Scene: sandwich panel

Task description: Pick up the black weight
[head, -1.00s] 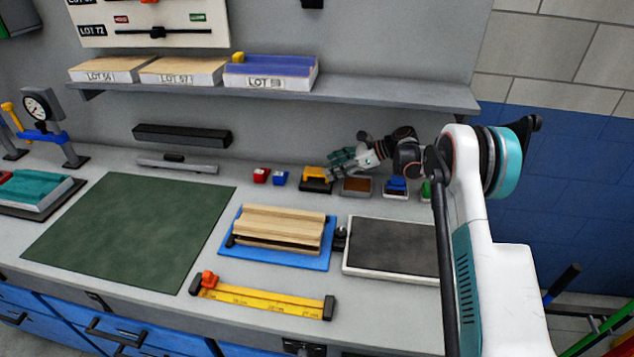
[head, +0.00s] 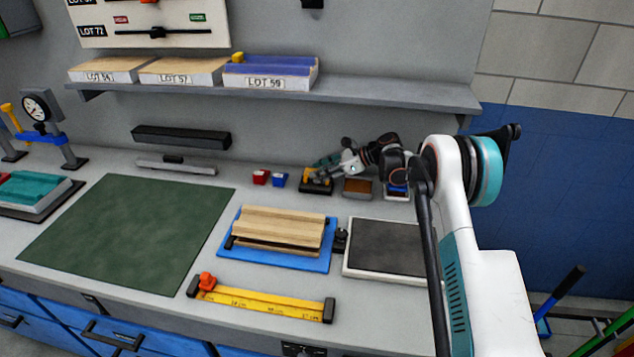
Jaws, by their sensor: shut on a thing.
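My gripper (head: 322,173) is low over the back of the bench, at a yellow-and-black item (head: 315,187) standing near the wall. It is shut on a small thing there. The fingers hide most of that thing, and I cannot make out its shape or colour. A small black rounded object (head: 340,239) stands between the blue mat (head: 312,264) and the dark-topped tray (head: 385,277), well in front of my gripper. I cannot tell whether it is a weight.
Red (head: 260,177) and blue (head: 279,180) blocks stand left of my gripper. A brown-filled tray (head: 357,189) and a blue item (head: 396,190) stand right of it. The shelf (head: 400,92) overhangs behind. The green mat (head: 125,235) is clear.

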